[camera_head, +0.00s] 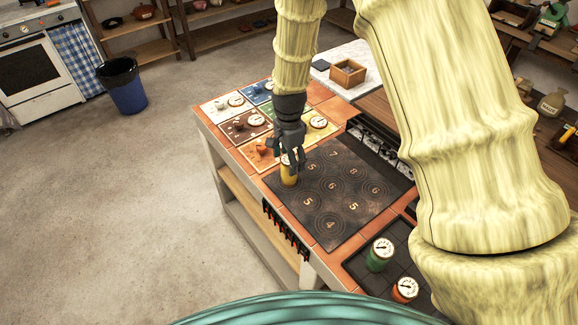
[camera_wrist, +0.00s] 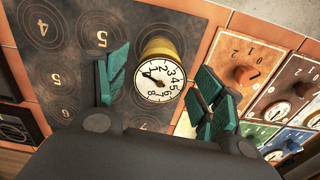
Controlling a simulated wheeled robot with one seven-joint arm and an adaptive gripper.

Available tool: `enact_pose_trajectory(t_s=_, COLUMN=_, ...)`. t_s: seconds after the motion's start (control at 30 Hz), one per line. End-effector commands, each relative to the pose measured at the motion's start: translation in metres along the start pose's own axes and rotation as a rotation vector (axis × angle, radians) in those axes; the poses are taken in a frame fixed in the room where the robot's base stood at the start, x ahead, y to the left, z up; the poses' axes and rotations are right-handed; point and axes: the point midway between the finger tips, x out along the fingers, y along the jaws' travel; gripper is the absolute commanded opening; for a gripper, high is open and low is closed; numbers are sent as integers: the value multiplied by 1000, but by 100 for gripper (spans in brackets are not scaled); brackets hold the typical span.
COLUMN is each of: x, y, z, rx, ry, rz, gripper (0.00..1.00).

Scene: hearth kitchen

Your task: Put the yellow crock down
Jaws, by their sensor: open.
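The yellow crock (camera_head: 288,177) stands upright on the dark numbered plate (camera_head: 325,218), near its left edge. In the wrist view the yellow crock (camera_wrist: 159,48) shows a white dial on its top and covers one of the plate's ringed spots. My gripper (camera_head: 290,153) is right above the crock, pointing down. In the wrist view my gripper (camera_wrist: 158,88) has its teal fingers spread to either side of the crock, with visible gaps between fingers and crock. The crock's base is partly hidden by its own top.
A green crock (camera_head: 379,255) and an orange crock (camera_head: 405,290) stand in a dark tray at the front right. Coloured dial panels (camera_head: 247,123) lie behind the plate. A small wooden box (camera_head: 348,73) sits on the pale counter.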

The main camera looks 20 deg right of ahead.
Motion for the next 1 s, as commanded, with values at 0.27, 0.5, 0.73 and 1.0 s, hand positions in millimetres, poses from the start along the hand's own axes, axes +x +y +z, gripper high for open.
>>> enact_pose_trajectory(t_s=0.27, x=-34, y=0, z=0, rx=0, ry=1, rz=-2, gripper=68)
enact_pose_trajectory(t_s=0.5, x=-61, y=0, z=0, rx=0, ry=1, rz=-2, gripper=68)
enact_pose_trajectory(t_s=0.73, x=-74, y=0, z=0, rx=0, ry=1, rz=-1, gripper=68)
enact_pose_trajectory(t_s=1.0, x=-76, y=0, z=0, rx=0, ry=0, rz=0, gripper=68)
